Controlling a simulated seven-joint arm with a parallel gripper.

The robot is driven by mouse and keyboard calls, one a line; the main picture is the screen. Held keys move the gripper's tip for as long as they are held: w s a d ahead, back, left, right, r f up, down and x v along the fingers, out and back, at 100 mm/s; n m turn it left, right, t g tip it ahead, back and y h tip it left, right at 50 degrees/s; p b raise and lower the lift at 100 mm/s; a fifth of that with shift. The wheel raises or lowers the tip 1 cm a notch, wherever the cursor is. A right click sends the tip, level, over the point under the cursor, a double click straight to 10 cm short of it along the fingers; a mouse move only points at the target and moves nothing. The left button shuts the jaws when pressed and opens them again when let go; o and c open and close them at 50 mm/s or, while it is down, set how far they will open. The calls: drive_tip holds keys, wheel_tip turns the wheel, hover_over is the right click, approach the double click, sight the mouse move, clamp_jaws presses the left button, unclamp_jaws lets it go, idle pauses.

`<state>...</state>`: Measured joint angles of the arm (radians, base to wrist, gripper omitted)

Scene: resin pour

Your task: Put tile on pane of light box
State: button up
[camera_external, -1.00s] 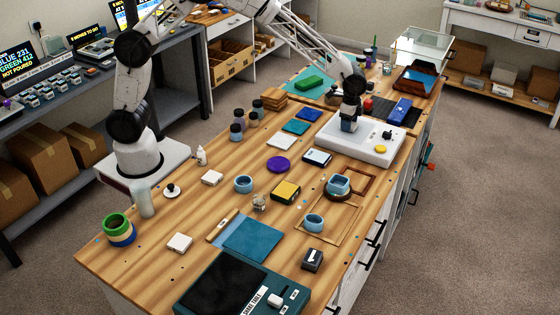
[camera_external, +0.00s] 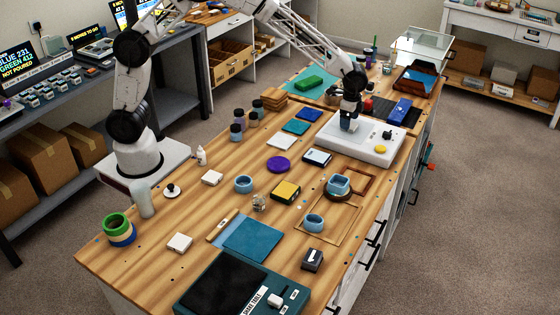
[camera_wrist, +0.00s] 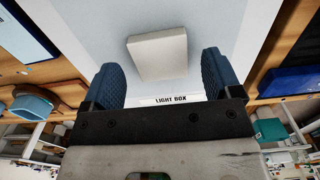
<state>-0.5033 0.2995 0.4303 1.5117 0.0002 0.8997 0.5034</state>
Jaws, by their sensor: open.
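The light box (camera_external: 368,151) is a white box on the far part of the wooden bench in the external view. Its pale pane (camera_wrist: 215,25) fills the upper middle of the wrist view. A cream square tile (camera_wrist: 157,54) lies on the pane, slightly turned, and shows between and just beyond my fingertips. My gripper (camera_wrist: 160,75) is open, with a blue pad on either side of the tile and gaps between. In the external view my gripper (camera_external: 350,110) is above the left part of the light box, where the tile is hard to make out.
Blue cups (camera_external: 339,184) stand nearer. The bench is crowded.

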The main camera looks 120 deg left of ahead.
wheel_tip(320, 180, up, 11)
drive_tip(key=shift+f, duration=0.2)
idle(0.3)
idle(0.8)
drive_tip(key=s+d+r, duration=0.5)
drive_tip(key=s+d, duration=0.2)
drive_tip(key=d, duration=0.2)
drive_tip(key=s+d+r+t, duration=0.1)
drive_tip(key=s+d+r, duration=0.4)
drive_tip(key=d, duration=0.5)
drive_tip(key=s+d+r, duration=0.4)
drive_tip(key=s+d, duration=0.4)
drive_tip(key=d, duration=0.1)
drive_tip(key=s+d+f, duration=0.1)
drive_tip(key=s+d, duration=0.4)
drive_tip(key=s, duration=0.4)
drive_tip(key=s+d+f+t, duration=0.1)
drive_tip(key=s+d+f, duration=0.1)
drive_tip(key=s+d, duration=0.3)
drive_tip(key=s+d+f, duration=0.1)
drive_tip(key=s+d, duration=0.4)
drive_tip(key=s, duration=0.8)
drive_tip(key=shift+s+f+t, duration=0.3)
drive_tip(key=shift+s, duration=0.05)
